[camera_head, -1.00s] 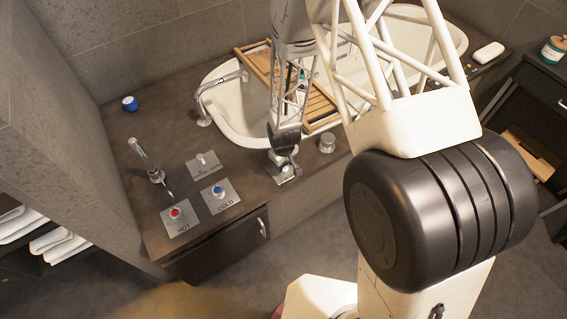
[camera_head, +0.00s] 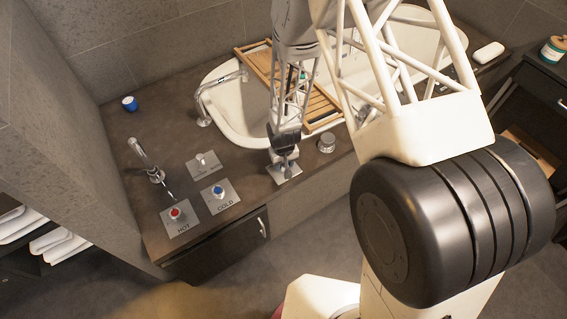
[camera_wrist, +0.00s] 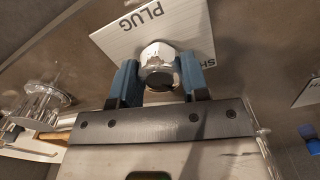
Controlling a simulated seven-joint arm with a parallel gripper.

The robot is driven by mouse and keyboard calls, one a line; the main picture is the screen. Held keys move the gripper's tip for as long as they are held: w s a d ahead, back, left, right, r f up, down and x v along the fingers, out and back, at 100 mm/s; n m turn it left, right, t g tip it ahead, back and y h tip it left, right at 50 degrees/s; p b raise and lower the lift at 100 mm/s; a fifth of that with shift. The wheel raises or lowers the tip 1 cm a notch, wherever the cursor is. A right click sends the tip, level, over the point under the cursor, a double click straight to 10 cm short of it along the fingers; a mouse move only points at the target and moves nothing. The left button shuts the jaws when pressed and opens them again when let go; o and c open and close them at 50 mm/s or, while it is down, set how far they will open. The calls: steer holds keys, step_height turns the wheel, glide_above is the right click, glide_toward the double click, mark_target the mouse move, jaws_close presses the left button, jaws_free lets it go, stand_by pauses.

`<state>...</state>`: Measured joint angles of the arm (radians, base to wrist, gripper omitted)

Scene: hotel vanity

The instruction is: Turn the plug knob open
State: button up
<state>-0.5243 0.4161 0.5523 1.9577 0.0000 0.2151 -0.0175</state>
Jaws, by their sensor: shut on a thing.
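The plug knob (camera_wrist: 160,62) is a silver, faceted knob on a pale plate (camera_wrist: 112,40) that reads PLUG in the wrist view. My gripper (camera_wrist: 161,79) has its two blue fingers on either side of the knob, shut on it. In the head view my gripper (camera_head: 285,153) reaches down over the plug plate (camera_head: 290,174) at the front rim of the counter. The knob itself is largely hidden there by the gripper. The second word on the plate is partly covered by a finger.
The HOT knob (camera_head: 175,212), COLD knob (camera_head: 218,191) and another silver knob (camera_head: 202,160) sit to the left. A small metal cup (camera_head: 327,143) stands close on the right. The basin (camera_head: 235,113) and wooden rack (camera_head: 322,108) lie behind.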

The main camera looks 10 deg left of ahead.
steer(key=m, duration=1.2)
stand_by(0.4)
steer(key=o, duration=0.9)
steer(key=shift+r, duration=0.1)
steer(key=shift+r, duration=3.8)
steer(key=shift+r, duration=0.1)
